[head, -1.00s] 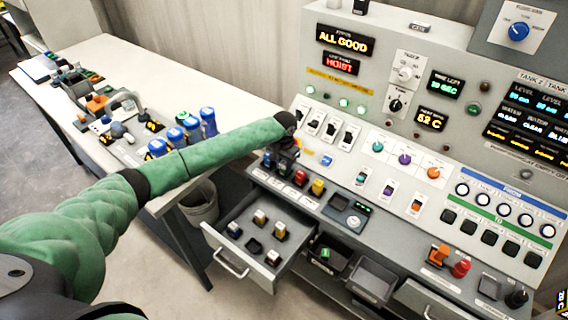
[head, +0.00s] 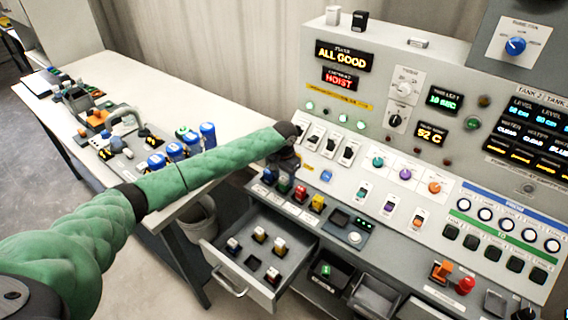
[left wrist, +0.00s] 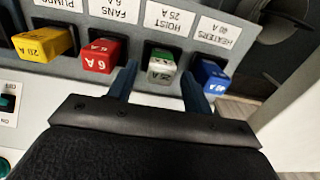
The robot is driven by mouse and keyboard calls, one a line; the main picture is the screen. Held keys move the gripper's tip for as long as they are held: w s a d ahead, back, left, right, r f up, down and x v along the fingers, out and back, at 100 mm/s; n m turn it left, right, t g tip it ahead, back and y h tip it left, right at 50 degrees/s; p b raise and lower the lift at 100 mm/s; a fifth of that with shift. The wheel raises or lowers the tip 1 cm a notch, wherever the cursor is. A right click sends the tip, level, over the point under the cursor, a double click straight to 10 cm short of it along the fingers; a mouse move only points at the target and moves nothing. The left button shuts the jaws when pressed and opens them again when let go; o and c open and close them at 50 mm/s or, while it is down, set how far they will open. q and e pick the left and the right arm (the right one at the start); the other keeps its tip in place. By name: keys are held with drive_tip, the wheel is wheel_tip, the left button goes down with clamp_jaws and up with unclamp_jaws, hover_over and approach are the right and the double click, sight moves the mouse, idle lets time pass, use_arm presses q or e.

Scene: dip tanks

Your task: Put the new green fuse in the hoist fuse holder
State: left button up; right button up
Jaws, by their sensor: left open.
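A green fuse (left wrist: 162,67) with a pale body sits in the holder labelled HOIST 25 A (left wrist: 167,22) in the left wrist view. It also shows in the head view (head: 283,186), in the console's fuse row. My left gripper (left wrist: 158,84) is open, with one finger on each side of the green fuse; whether they touch it I cannot tell. In the head view my left gripper (head: 284,163) hangs just above the fuse row. My right gripper is in neither view.
A blue fuse (left wrist: 210,77) and a red fuse (left wrist: 100,55) flank the green one closely; a yellow fuse (left wrist: 43,44) is farther left. An open drawer (head: 222,274) holds several fuses. A dark bin (head: 326,284) beside it holds something green. The white table (head: 150,75) stands left.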

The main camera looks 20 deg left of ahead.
sight(284, 179)
use_arm(q)
wheel_tip(284, 179, up, 8)
drive_tip(key=b, duration=0.3)
drive_tip(key=shift+r, duration=0.9)
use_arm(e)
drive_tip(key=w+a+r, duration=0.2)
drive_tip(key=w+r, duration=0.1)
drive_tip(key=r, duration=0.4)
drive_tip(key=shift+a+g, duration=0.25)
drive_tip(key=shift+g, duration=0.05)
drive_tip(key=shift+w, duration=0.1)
